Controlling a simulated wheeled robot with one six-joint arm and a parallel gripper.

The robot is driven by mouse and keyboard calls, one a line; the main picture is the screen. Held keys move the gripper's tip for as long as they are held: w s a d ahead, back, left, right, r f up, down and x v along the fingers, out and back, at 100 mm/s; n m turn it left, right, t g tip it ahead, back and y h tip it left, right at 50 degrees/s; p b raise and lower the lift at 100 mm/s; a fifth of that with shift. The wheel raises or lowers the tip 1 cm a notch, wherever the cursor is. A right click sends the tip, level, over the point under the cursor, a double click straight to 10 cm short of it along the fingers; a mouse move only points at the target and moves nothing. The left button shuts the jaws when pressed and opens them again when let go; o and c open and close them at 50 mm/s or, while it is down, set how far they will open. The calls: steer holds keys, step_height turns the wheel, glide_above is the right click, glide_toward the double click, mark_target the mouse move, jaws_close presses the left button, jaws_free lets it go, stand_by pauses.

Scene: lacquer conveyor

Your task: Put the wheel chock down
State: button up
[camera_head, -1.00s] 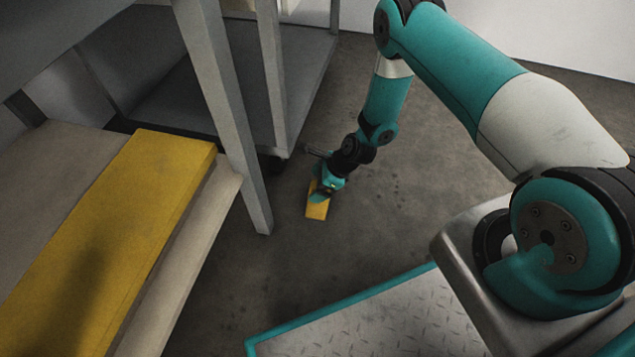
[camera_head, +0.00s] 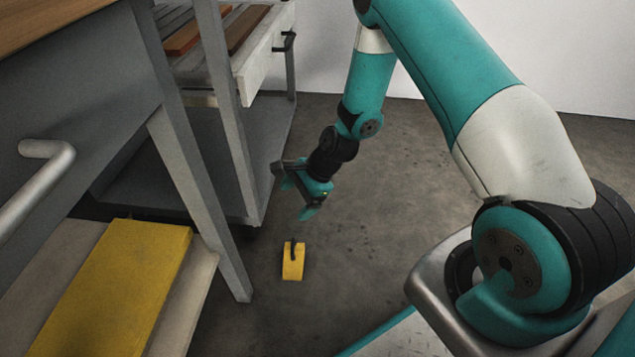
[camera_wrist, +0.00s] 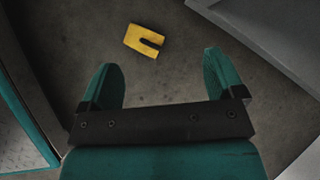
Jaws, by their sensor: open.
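The yellow wheel chock (camera_head: 292,264) lies on the dark concrete floor, with a black handle or slot on its upper side. It also shows in the wrist view (camera_wrist: 143,40), beyond the fingertips, with a dark slot in one side. My gripper (camera_head: 296,196) hangs above the floor, above and apart from the chock. In the wrist view its two teal fingers (camera_wrist: 164,78) stand wide apart with nothing between them.
A grey workbench with a leg (camera_head: 198,205) and a low shelf bearing a yellow slab (camera_head: 115,285) stands at left. A grey cart (camera_head: 240,150) with a drawer stands behind. Floor right of the chock (camera_head: 390,230) is clear.

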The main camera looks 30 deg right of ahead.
steer(key=s+a+r+n, duration=0.2)
steer(key=r+n, duration=0.2)
steer(key=r, duration=0.3)
steer(key=s+a+r+n+g, duration=0.1)
steer(key=s+a+r+n, duration=0.2)
steer(key=r, duration=0.4)
steer(key=s+a+r+n, duration=0.2)
steer(key=r+n, duration=0.3)
steer(key=r, duration=0.2)
steer(key=s+r+n+h, duration=0.1)
steer(key=s+r+n, duration=0.5)
steer(key=s, duration=0.2)
steer(key=s+r+n+g, duration=0.1)
steer(key=s+r+n, duration=0.5)
steer(key=s, duration=0.3)
steer(key=shift+a+n+h, duration=0.2)
steer(key=shift+n+h, duration=0.1)
steer(key=shift+h, duration=0.1)
